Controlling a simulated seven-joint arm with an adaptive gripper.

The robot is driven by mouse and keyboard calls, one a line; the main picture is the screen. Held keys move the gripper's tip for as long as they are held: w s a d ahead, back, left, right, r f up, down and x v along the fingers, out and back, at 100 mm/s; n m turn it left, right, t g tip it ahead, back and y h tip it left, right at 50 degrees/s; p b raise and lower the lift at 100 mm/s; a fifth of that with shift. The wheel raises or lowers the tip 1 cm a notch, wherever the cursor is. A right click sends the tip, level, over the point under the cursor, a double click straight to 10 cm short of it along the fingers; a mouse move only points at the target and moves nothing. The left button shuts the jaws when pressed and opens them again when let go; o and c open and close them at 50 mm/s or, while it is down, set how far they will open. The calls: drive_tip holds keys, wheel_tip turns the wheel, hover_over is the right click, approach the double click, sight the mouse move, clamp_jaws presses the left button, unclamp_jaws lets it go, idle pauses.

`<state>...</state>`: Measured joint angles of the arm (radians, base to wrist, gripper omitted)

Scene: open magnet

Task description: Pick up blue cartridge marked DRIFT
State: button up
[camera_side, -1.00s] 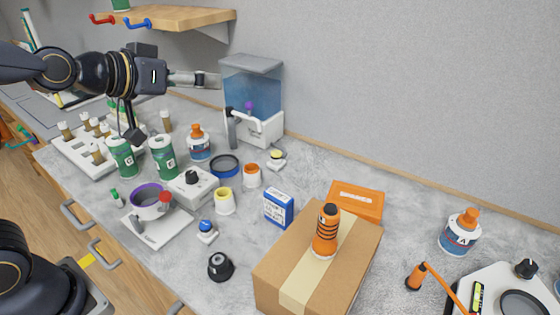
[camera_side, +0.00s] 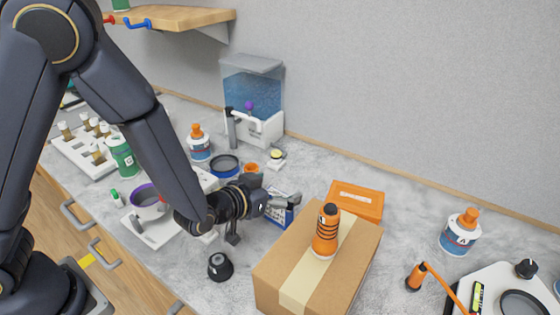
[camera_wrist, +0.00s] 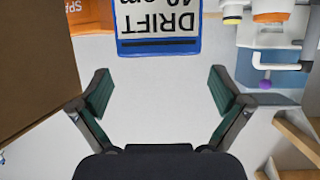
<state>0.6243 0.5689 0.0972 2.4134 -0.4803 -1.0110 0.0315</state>
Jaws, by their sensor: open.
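The blue cartridge marked DRIFT (camera_wrist: 158,28) is a blue-edged box with a white label. In the wrist view it sits at the top centre, ahead of the fingertips, its lettering upside down and its top end cut off. In the side view the cartridge (camera_side: 279,217) stands on the counter left of the cardboard box, partly hidden by my gripper (camera_side: 290,200). In the wrist view my gripper (camera_wrist: 162,90) is open and empty, its two fingers spread wide with the cartridge beyond the gap between them.
The cardboard box (camera_side: 272,270) stands close to the right of my gripper, with an orange bottle (camera_side: 326,230) on it. An orange box (camera_side: 357,201) lies behind. A black knob (camera_side: 220,266) sits in front. The water dispenser (camera_side: 252,95) stands at the back.

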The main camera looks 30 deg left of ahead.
sight(285, 194)
wheel_tip(285, 194, down, 3)
drive_tip(key=shift+r, duration=0.15)
drive_tip(key=shift+x, duration=1.15)
drive_tip(key=shift+w+f, duration=0.2)
drive_tip(key=shift+w, duration=0.15)
drive_tip(key=c, duration=1.2)
drive_tip(key=shift+c, duration=0.2)
